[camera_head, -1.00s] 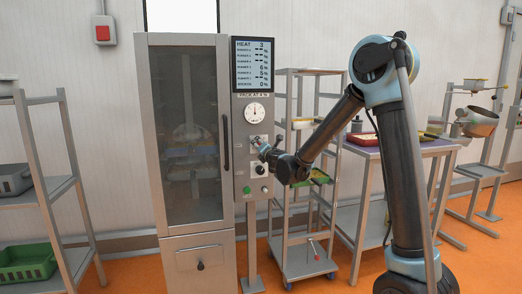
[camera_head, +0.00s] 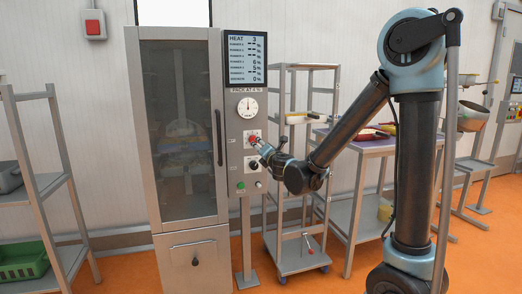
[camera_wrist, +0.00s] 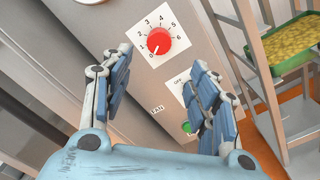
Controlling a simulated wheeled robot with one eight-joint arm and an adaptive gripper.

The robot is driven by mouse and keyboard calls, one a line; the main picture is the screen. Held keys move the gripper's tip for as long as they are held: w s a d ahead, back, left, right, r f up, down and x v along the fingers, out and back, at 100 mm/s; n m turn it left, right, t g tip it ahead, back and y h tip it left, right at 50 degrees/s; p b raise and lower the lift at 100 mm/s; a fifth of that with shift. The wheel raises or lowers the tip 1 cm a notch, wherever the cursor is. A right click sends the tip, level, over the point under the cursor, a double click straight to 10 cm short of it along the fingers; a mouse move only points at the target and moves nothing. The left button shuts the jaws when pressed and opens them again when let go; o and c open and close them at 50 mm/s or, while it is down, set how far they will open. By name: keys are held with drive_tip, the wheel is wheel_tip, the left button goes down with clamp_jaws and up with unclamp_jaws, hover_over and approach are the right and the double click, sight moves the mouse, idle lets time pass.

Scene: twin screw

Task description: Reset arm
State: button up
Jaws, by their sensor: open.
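My gripper (camera_head: 258,143) is at the front of the oven's control panel (camera_head: 247,206) in the head view. In the wrist view my gripper (camera_wrist: 165,82) is open, with its two fingers apart and nothing between them. A red knob (camera_wrist: 159,41) on a white dial numbered 0 to 6 lies just beyond the fingertips, apart from them. The knob also shows beside my gripper in the head view (camera_head: 252,138). A second dial plate, partly hidden by the right finger, and a green button (camera_wrist: 187,128) are below the knob.
The tall oven (camera_head: 183,215) has a closed glass door. A wheeled rack (camera_head: 300,259) stands right of the panel, close to my arm; a tray of yellow food (camera_wrist: 289,47) is on it. A table (camera_head: 372,146) with pans stands behind my arm. A shelf (camera_head: 50,184) is at left.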

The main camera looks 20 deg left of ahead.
drive_tip(key=shift+d, duration=0.15)
drive_tip(key=w+d+m+h, duration=0.3)
drive_tip(key=d+m+h, duration=0.65)
drive_tip(key=d, duration=1.15)
drive_tip(key=s+d+f+m+g+h, duration=0.1)
drive_tip(key=s+d+f+m, duration=0.2)
drive_tip(key=d, duration=0.5)
drive_tip(key=s+d+f+m+g+h, duration=0.2)
drive_tip(key=d+m, duration=0.4)
drive_tip(key=d, duration=0.1)
drive_tip(key=s+d+f+m+g, duration=0.3)
drive_tip(key=s+d+f+m, duration=0.15)
drive_tip(key=s, duration=0.25)
drive_tip(key=s+d+f+m+g, duration=0.2)
drive_tip(key=s+d+f+m, duration=0.1)
drive_tip(key=s+d, duration=0.35)
drive_tip(key=s+f+m+g+y, duration=0.1)
drive_tip(key=s+f+m+g, duration=0.1)
drive_tip(key=s, duration=0.6)
drive_tip(key=s+a+f+m+g+y, duration=0.1)
drive_tip(key=s+f+m+g+y, duration=0.1)
drive_tip(key=s, duration=0.6)
wheel_tip(320, 180, down, 3)
drive_tip(key=m+g, duration=0.1)
drive_tip(key=m, duration=0.1)
drive_tip(key=shift+s+a+f+m, duration=0.15)
drive_tip(key=shift+s+a+m, duration=0.05)
drive_tip(key=shift+a+m, duration=0.1)
